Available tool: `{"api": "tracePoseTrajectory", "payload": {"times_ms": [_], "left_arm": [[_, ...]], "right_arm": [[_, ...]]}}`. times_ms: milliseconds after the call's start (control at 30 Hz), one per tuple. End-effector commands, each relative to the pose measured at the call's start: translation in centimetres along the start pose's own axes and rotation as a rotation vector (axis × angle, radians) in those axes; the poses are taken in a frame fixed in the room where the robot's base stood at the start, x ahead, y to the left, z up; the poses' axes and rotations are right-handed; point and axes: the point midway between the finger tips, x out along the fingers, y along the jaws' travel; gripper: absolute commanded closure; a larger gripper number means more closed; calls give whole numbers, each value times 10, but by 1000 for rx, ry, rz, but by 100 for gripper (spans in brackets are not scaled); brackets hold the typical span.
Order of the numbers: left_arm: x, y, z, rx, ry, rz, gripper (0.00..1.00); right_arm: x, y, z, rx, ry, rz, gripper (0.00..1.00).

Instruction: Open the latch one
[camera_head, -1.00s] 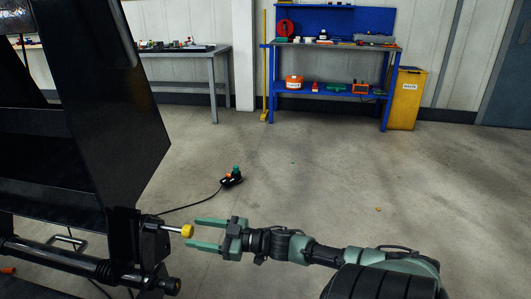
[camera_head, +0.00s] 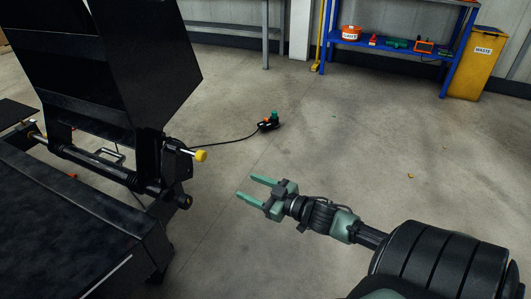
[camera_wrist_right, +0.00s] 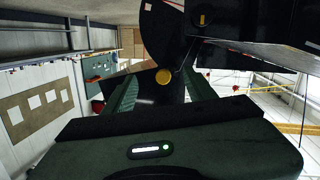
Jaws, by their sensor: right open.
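The latch is a metal pin with a yellow knob (camera_head: 201,155). It sticks out to the right from a black bracket (camera_head: 176,160) at the hinge end of the black trailer frame (camera_head: 130,70). My right gripper (camera_head: 251,188) is open and empty, to the right of and below the knob in the head view, with a gap between them. In the right wrist view the yellow knob (camera_wrist_right: 163,76) lies ahead between the two green fingers (camera_wrist_right: 160,96). The left gripper is not in view.
A small pendant with coloured buttons (camera_head: 269,122) lies on the concrete floor, its cable running to the trailer. A blue workbench (camera_head: 395,48) and a yellow waste bin (camera_head: 479,68) stand at the back. The floor around my right arm is clear.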

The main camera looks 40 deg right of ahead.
Motion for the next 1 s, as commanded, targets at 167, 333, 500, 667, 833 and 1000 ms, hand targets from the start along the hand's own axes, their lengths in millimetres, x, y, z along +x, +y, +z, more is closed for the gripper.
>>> {"api": "tracePoseTrajectory", "payload": {"times_ms": [167, 333, 500, 667, 833, 1000], "left_arm": [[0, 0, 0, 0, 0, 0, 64], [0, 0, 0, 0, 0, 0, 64], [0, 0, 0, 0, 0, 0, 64], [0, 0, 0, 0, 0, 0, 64], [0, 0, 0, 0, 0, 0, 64], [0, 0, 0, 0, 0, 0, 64]], "right_arm": [[-4, -27, 22, 27, -123, 78, 44], [-15, -53, 41, 45, -254, 132, 44], [-30, -80, 56, 65, -385, 162, 44], [-46, -103, 66, 80, -501, 173, 44], [-62, -123, 72, 91, -599, 170, 44], [-72, -134, 75, 97, -653, 165, 44]]}}
